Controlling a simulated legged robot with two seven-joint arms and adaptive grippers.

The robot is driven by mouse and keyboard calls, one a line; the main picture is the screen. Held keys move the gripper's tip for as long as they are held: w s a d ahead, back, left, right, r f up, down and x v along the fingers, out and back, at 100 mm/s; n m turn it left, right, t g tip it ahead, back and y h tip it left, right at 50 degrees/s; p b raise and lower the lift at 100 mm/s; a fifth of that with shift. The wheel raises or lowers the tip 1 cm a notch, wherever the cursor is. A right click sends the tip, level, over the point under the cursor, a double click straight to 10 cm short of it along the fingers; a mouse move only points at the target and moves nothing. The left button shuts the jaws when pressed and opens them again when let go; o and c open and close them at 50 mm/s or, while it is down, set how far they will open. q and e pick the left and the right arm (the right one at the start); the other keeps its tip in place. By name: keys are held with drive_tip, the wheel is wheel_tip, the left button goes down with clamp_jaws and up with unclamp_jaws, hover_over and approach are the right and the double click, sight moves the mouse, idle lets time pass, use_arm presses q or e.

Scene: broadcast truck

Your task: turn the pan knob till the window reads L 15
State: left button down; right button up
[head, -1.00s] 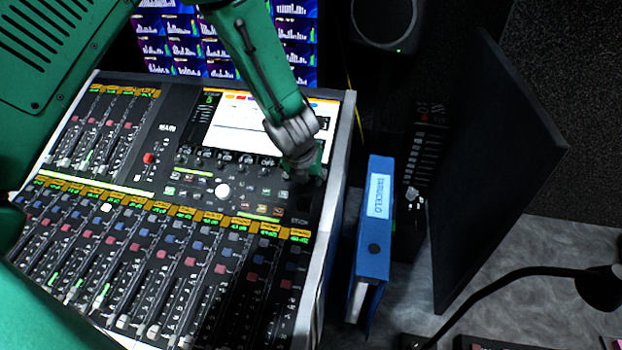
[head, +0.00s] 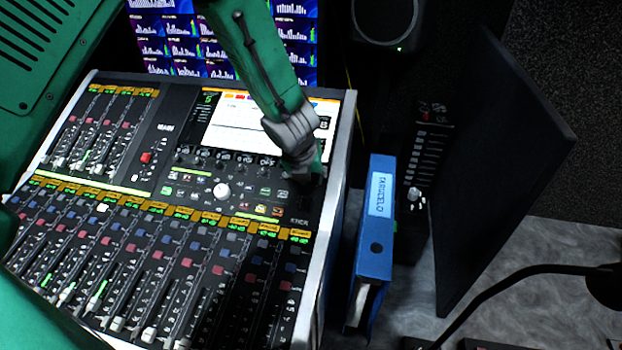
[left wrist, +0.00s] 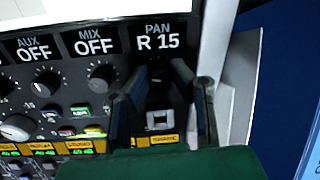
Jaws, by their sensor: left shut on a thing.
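The pan window (left wrist: 158,36) reads R 15 in the left wrist view. The pan knob sits below it, between my fingers, and is mostly hidden by them. My left gripper (left wrist: 160,95) is shut on the pan knob; in the head view it (head: 303,180) is at the right end of the mixing console (head: 340,150), below the console's screen. My right gripper is not in view.
The aux knob (left wrist: 47,83) and mix knob (left wrist: 103,76) are left of my fingers, under windows reading OFF. A white ball-like control (head: 221,191) is nearby. A blue binder (head: 374,250) stands right of the console, and a dark panel (head: 505,170) beyond it.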

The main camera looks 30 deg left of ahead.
use_arm(q)
drive_tip(key=shift+w+r+n+b, duration=0.15)
drive_tip(key=shift+n+b, duration=0.65)
drive_tip(key=shift+b, duration=0.15)
drive_tip(key=shift+w+r+n+b, duration=0.1)
drive_tip(key=shift+n+b, duration=0.7)
drive_tip(key=shift+b, duration=0.1)
drive_tip(key=shift+n+b, duration=1)
drive_tip(key=shift+n, duration=0.5)
idle(1.9)
drive_tip(key=c, duration=1.5)
unclamp_jaws()
drive_tip(key=shift+o, duration=0.3)
drive_tip(key=shift+s, duration=0.15)
drive_tip(key=shift+f, duration=0.1)
drive_tip(key=v, duration=1.2)
drive_tip(key=shift+s+d+f, duration=0.1)
drive_tip(key=shift+d+f, duration=0.05)
